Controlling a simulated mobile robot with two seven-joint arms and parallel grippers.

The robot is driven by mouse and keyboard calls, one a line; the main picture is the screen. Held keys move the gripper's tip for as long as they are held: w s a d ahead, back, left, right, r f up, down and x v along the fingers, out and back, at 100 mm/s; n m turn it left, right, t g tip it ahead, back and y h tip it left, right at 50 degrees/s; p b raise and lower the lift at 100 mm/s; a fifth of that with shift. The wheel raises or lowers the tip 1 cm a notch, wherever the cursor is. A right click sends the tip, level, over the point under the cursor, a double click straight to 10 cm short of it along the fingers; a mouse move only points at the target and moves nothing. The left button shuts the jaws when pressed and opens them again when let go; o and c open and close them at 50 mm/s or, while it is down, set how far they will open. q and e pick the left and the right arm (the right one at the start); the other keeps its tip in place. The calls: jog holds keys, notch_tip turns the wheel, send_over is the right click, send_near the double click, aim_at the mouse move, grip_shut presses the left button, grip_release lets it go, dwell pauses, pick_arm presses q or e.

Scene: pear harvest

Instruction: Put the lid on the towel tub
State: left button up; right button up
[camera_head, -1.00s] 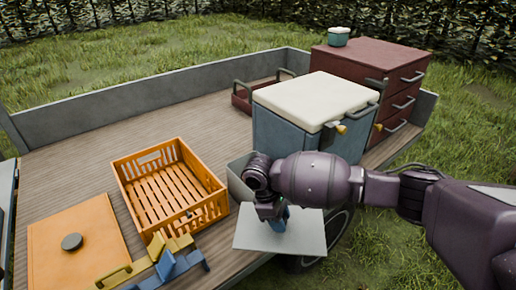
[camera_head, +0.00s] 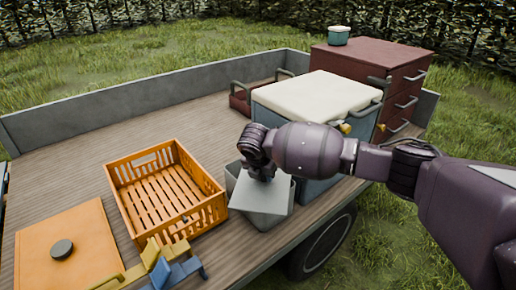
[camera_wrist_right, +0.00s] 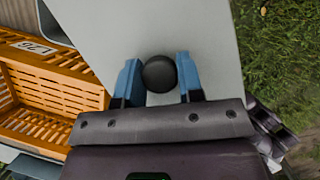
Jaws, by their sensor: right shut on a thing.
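The lid (camera_head: 264,199) is a flat light-grey plate with a round black knob (camera_wrist_right: 160,74). My right gripper (camera_wrist_right: 161,80) is shut on the knob, one blue finger on each side. The towel tub (camera_head: 264,223) is a grey open box on the trailer's near edge, between the orange crate and the cooler. The lid is over the tub and looks tilted, covering most of its opening; part of the tub's left rim shows beside it. Whether the lid touches the rim is unclear. The tub's contents are hidden. My left gripper is not in view.
An orange slatted crate (camera_head: 120,200) stands left of the tub. A blue cooler with a cream top (camera_head: 318,93) stands close behind, and a red drawer cabinet (camera_head: 375,60) beyond. An orange panel with a knob (camera_head: 65,235) lies front left. The deck behind the crate is clear.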

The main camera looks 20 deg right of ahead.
jog(key=w+r+n+y, duration=0.1)
jog(key=w+n, duration=0.1)
jog(key=w+n+y+b, duration=0.1)
jog(key=w+n, duration=0.1)
jog(key=n, duration=0.1)
jog(key=w+d+r+n+t+y, duration=0.1)
jog(key=w+n, duration=0.2)
jog(key=shift+r, duration=0.3)
jog(key=shift+w+d+r+n+y+b, duration=0.15)
jog(key=shift+w+r+n+y+b, duration=0.2)
jog(key=shift+w+n, duration=0.5)
jog(key=shift+s+f+b, duration=0.15)
jog(key=shift+f+b, duration=0.2)
jog(key=shift+f, duration=1.75)
notch_tip(320, 180, down, 2)
jog(key=shift+f+b, duration=0.1)
jog(key=shift+b, duration=0.45)
jog(key=shift+f, duration=0.15)
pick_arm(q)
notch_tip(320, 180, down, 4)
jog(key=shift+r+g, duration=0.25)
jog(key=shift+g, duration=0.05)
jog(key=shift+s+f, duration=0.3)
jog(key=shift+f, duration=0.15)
pick_arm(e)
jog(key=shift+f, duration=0.5)
